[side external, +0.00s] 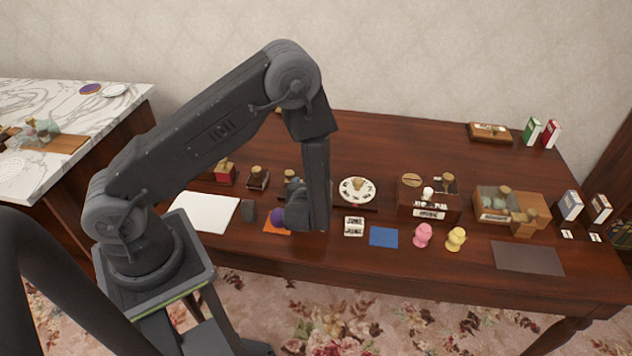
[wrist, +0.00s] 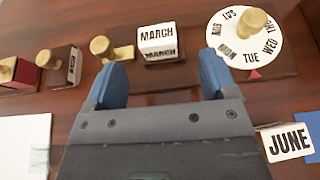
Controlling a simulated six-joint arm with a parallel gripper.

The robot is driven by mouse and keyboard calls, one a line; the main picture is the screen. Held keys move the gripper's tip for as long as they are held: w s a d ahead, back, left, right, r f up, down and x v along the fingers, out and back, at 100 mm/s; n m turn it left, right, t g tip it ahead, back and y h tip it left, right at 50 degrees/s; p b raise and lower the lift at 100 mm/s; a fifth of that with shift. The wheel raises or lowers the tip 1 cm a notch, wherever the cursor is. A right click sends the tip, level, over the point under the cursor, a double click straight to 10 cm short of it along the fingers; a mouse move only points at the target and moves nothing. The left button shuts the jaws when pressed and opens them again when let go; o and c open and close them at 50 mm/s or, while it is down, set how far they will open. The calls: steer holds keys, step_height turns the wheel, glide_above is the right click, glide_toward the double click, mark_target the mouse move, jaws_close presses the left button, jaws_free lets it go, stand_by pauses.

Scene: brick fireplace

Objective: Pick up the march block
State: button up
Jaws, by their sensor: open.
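A round white weekday dial (wrist: 244,38) with a brass knob stands right of the march block. A white JUNE block (wrist: 287,142) lies nearer, at right. Small knobbed stamps stand at left, including a red one (wrist: 20,75). A white sheet (side external: 204,212) lies flat at front left.

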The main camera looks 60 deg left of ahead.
steer(key=x, duration=0.5)
steer(key=shift+a+r, duration=0.15)
steer(key=shift+a, duration=0.05)
steer(key=c, duration=1)
steer(key=shift+r, duration=0.1)
